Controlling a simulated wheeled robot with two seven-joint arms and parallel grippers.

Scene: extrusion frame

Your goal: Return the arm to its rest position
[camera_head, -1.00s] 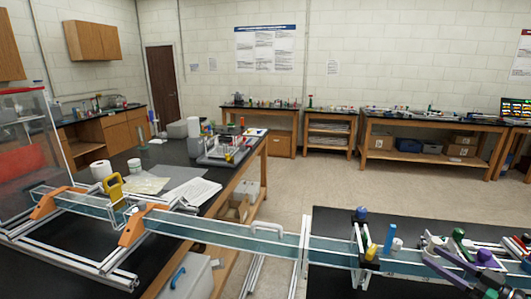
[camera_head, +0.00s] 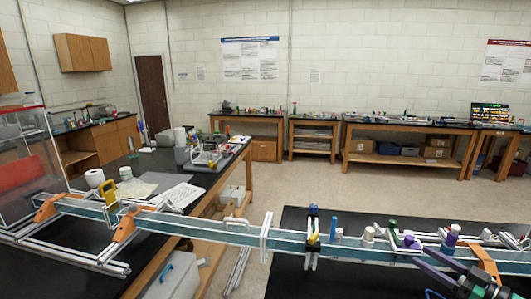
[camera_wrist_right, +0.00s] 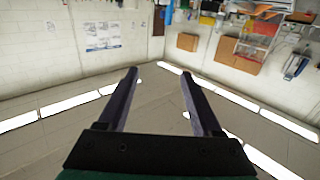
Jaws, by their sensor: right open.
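My right gripper (camera_head: 421,278) shows at the lower right of the head view, at the end of my arm with dark and green parts. Its two dark fingers are apart with nothing between them. It appears in front of the near right bench, and its height above the bench is hard to judge. In the right wrist view the open fingers (camera_wrist_right: 160,74) point toward empty space, with wall, ceiling lights and upside-down benches beyond. My left gripper is not in view.
A long rail with blue-green sides (camera_head: 190,224) runs across the front onto the black right bench (camera_head: 285,270). A blue cylinder (camera_head: 333,227) and several small items stand along it. A clear box (camera_head: 22,150) is at left. The floor (camera_head: 310,180) beyond is clear.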

